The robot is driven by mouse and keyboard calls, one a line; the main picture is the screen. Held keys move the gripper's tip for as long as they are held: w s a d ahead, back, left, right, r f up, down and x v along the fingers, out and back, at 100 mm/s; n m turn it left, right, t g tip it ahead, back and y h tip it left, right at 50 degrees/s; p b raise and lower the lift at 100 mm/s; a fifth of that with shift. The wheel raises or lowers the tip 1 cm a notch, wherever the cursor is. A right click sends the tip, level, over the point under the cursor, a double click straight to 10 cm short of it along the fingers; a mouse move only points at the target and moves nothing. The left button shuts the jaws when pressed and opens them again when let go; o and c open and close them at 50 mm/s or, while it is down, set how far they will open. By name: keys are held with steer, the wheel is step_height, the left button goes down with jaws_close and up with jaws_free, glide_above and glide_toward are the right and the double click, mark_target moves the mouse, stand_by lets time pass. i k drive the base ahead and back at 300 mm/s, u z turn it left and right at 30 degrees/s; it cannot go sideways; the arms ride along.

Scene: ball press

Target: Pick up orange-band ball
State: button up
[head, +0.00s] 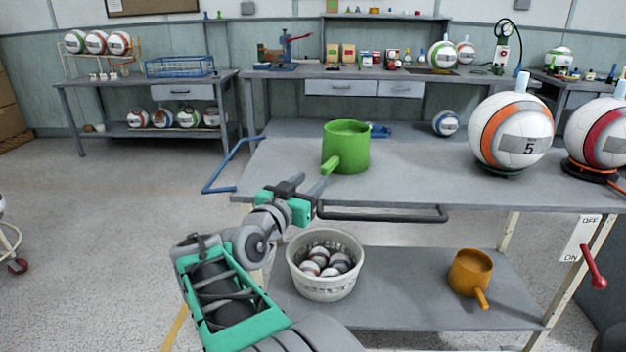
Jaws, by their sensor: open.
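A large white ball with an orange band (486,130), a grey patch and a "5" stands on a dark green ring on the right of the cart's grey top (420,180). A light blue peg sticks up from its top. My gripper (312,184) is open and empty near the front left edge of the cart top. It is well to the left of the ball and apart from it. A similar large ball with a red band (606,150) stands at the right edge, partly cut off.
A green pot (346,148) stands just beyond my gripper. The lower shelf holds a white basket (325,292) of small balls and an orange pot (469,271). The cart top's middle is clear.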

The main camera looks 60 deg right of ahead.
mark_target(511, 130)
steer(key=z, duration=3.2)
